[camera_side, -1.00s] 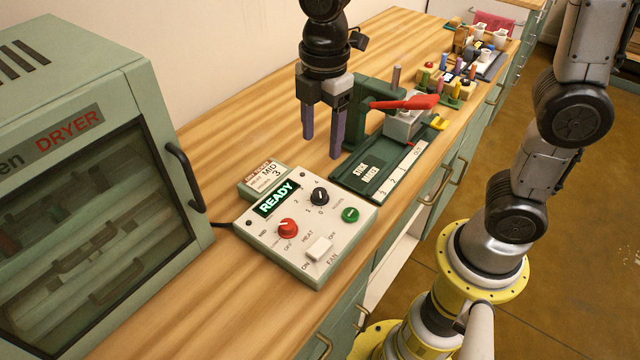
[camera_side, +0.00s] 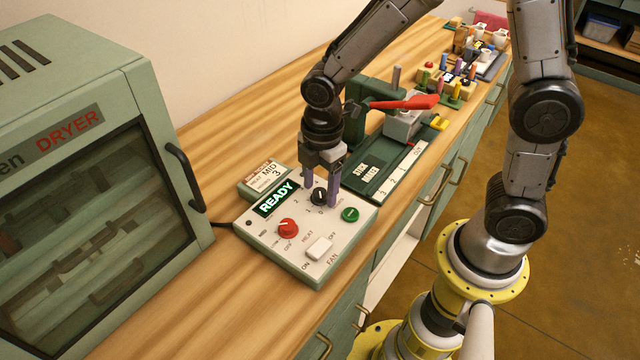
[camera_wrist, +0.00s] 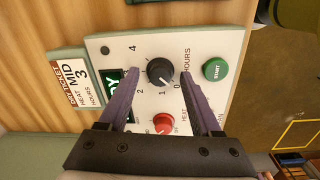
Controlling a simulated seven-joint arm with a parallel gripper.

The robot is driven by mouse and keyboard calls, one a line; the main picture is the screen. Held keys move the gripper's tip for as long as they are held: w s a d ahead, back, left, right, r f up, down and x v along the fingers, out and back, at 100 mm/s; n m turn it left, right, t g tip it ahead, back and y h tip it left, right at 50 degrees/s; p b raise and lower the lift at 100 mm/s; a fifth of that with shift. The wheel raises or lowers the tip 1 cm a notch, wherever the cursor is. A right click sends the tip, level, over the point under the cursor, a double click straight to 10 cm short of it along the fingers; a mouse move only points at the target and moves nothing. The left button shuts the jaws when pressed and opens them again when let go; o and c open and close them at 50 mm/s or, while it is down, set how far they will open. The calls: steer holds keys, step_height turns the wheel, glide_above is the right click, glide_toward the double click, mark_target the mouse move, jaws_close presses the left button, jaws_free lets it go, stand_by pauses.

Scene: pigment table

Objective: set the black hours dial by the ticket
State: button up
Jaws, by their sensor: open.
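The black hours dial (camera_side: 319,196) sits on the pale control panel (camera_side: 343,250); in the wrist view the dial (camera_wrist: 159,71) has a white pointer line that seems to lean toward the 0. Marks 0, 1, 2 and 4 show around it. The ticket (camera_side: 268,177) at the panel's back left reads MID heat and 3 hours, and the ticket (camera_wrist: 76,84) is also legible in the wrist view. My gripper (camera_side: 320,204) is open, its purple fingers pointing down on either side of the dial. I cannot tell whether they touch it.
The red heat dial (camera_side: 288,228), green start button (camera_side: 350,214) and white fan switch (camera_side: 319,248) are close by on the panel. The display (camera_side: 276,198) reads READY. The dryer (camera_side: 90,160) stands left, the stick maker (camera_side: 385,170) behind right.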

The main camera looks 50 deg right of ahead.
jaws_close()
